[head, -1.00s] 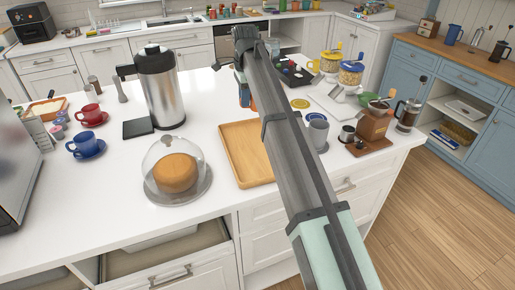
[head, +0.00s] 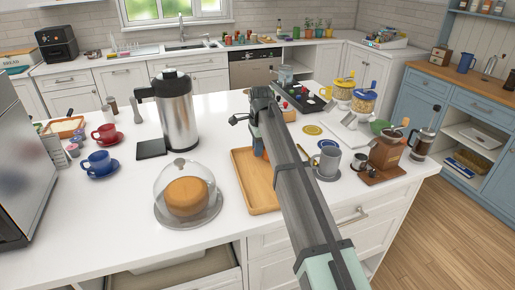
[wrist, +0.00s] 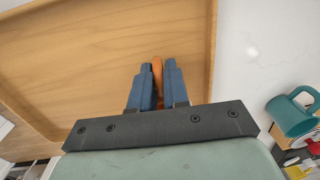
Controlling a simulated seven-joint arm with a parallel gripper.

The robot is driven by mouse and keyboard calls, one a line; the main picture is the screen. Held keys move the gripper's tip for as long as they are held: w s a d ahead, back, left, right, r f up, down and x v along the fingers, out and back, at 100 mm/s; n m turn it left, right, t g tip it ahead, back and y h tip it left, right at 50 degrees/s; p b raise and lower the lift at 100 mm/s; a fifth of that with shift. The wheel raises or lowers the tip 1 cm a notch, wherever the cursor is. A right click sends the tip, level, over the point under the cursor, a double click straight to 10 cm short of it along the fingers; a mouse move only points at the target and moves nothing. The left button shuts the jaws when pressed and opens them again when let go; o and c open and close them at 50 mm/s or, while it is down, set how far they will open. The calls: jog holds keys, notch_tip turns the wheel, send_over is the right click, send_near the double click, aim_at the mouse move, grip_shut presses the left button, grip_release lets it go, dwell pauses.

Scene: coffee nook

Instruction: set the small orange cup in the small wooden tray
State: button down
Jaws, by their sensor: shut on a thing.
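The small orange cup (wrist: 157,74) shows in the wrist view as a narrow orange strip between the blue fingers. My gripper (wrist: 157,68) is shut on it. The wooden tray (wrist: 80,65) fills most of the wrist view behind the fingers, and its inside looks bare there. In the head view the tray (head: 262,201) lies on the white island, partly covered by my arm. My gripper (head: 261,146) is over the tray's far part, mostly hidden by the arm. I cannot tell whether the cup touches the tray.
A glass dome with a cake (head: 187,196) stands left of the tray, with a steel jug (head: 176,110) behind it. A grey mug (head: 327,161) and a coffee grinder (head: 386,150) stand to the right. Another wooden tray (head: 66,126) is at far left.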

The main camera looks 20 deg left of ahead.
jog(key=shift+f, duration=0.1)
jog(key=c, duration=1.1)
grip_release()
notch_tip(320, 180, up, 12)
jog(key=shift+s+d, duration=0.2)
jog(key=shift+d, duration=0.2)
